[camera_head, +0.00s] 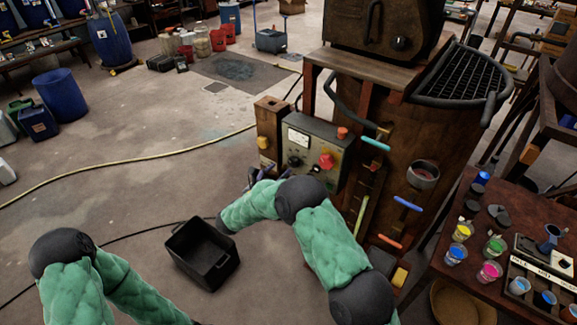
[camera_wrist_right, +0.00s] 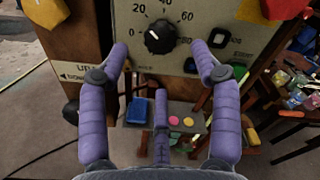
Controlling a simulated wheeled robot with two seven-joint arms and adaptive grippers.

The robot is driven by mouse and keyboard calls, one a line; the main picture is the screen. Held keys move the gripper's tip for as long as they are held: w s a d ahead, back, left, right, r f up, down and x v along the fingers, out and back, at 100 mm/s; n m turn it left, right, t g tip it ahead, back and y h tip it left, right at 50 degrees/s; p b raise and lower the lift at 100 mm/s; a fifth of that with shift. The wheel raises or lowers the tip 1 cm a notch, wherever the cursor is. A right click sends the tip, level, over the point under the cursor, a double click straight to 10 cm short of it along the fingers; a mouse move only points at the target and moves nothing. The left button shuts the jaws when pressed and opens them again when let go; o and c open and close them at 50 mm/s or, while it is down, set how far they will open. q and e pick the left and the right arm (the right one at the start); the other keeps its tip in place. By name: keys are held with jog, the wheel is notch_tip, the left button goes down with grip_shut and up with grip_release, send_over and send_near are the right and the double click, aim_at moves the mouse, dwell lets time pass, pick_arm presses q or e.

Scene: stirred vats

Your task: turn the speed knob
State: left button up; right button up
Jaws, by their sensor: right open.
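The dial is on the grey control box (camera_head: 333,152) in the head view. My right gripper (camera_wrist_right: 160,48) is open, its purple fingers apart below and to either side of the knob; I cannot tell whether either touches the panel. In the head view this gripper (camera_head: 268,175) is at the box's lower left, partly hidden by my arm. My left gripper is out of view.
A red knob (camera_head: 326,160) is on the box, right of the dial. A yellow knob (camera_head: 263,142) is on the wooden post at left. The wooden vat (camera_head: 440,160) stands behind at right. An empty black crate (camera_head: 203,253) lies on the floor below.

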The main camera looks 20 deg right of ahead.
aim_at(292, 164)
jog(key=shift+x, duration=3.05)
jog(key=c, duration=1.1)
